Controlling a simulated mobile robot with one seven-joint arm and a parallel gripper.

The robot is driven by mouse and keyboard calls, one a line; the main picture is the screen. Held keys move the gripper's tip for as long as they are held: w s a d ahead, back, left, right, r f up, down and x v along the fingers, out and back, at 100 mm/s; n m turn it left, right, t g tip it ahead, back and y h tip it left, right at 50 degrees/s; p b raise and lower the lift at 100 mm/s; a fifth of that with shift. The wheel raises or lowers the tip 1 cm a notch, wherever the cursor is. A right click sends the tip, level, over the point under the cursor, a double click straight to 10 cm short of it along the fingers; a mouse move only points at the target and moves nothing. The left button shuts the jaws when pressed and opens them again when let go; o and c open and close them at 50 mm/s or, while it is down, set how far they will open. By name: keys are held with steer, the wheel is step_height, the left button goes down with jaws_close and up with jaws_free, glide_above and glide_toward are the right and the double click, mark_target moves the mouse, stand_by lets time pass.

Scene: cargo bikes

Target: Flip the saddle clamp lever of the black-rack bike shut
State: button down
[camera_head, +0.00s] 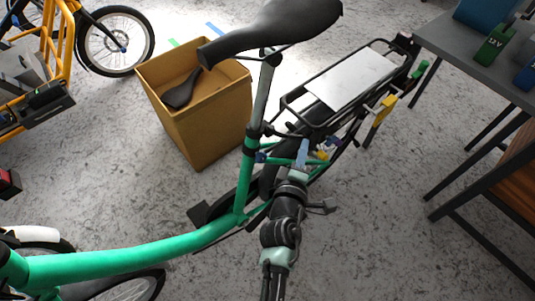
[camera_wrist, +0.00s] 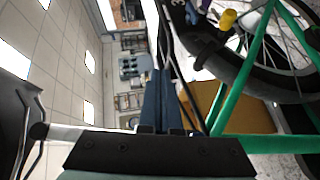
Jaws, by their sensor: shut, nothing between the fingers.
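The bike with the green frame (camera_head: 120,252) has a black rack (camera_head: 292,103) with a pale plate on it. Its black saddle (camera_head: 275,27) sits on a silver seat post (camera_head: 262,90). A dark clamp collar (camera_head: 256,131) is at the top of the seat tube, and a thin dark piece, perhaps the lever, sticks out to the right. My gripper (camera_head: 303,147) is right of the seat tube and below the collar, with blue fingers closed and empty. In the wrist view the closed fingers (camera_wrist: 158,95) show beside the post (camera_wrist: 70,133); the clamp is hidden by the gripper body.
A tan bin (camera_head: 205,125) with another dark saddle (camera_head: 182,90) inside stands behind the bike. A grey workbench (camera_head: 470,62) is at the right. Yellow (camera_head: 385,108) and green (camera_head: 418,72) pieces hang by the rack. An orange bike (camera_head: 57,45) is at upper left.

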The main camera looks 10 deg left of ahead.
steer(key=w+n+y+p, duration=0.1)
steer(key=p, duration=0.1)
steer(key=w+y+p, duration=0.2)
steer(key=w+f+n+y+p, duration=0.1)
steer(key=p, duration=0.1)
steer(key=shift+w+d+n+p, duration=0.25)
steer(key=shift+w+n+p, duration=0.05)
steer(key=shift+w, duration=0.1)
steer(key=shift+s+a, duration=0.1)
stand_by(1.2)
